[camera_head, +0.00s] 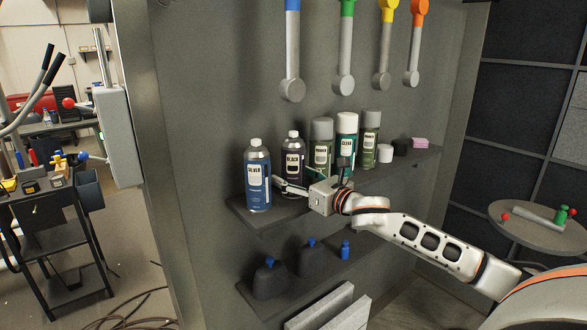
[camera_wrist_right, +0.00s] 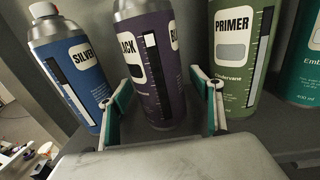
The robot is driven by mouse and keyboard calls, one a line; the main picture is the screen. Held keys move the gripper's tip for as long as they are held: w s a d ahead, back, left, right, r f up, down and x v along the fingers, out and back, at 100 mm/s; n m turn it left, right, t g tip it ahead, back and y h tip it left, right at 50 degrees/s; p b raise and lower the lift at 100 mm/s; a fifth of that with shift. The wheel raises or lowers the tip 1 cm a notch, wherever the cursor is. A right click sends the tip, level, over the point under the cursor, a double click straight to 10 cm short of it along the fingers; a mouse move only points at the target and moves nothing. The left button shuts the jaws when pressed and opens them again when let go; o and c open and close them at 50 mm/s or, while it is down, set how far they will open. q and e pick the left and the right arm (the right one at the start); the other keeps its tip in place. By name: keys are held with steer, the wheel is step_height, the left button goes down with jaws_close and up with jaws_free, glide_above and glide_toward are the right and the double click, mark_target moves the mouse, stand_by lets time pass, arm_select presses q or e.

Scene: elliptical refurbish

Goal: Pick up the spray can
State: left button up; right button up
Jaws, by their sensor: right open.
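Several spray cans stand upright in a row on the upper shelf (camera_head: 285,213): a blue SILVER can (camera_head: 258,182), a dark purple BLACK can (camera_head: 293,150), a green PRIMER can (camera_head: 322,142) and others. My right gripper (camera_head: 290,187) is at the shelf, low in front of the BLACK can and just right of the SILVER can. In the right wrist view my open right gripper (camera_wrist_right: 164,100) has one finger on each side of the lower BLACK can (camera_wrist_right: 158,60). The left finger is close to the SILVER can (camera_wrist_right: 72,65), the right finger close to the PRIMER can (camera_wrist_right: 237,60). My left gripper is out of view.
A teal CLEAR can (camera_head: 347,127), another green can (camera_head: 370,135), a white jar (camera_head: 385,153) and a pink stack (camera_head: 420,142) stand farther right. Dark bottles (camera_head: 270,280) are on the lower shelf. Gaps between the cans are narrow.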

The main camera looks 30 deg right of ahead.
steer(key=c, duration=1.4)
steer(key=shift+o, duration=0.2)
steer(key=shift+r, duration=0.1)
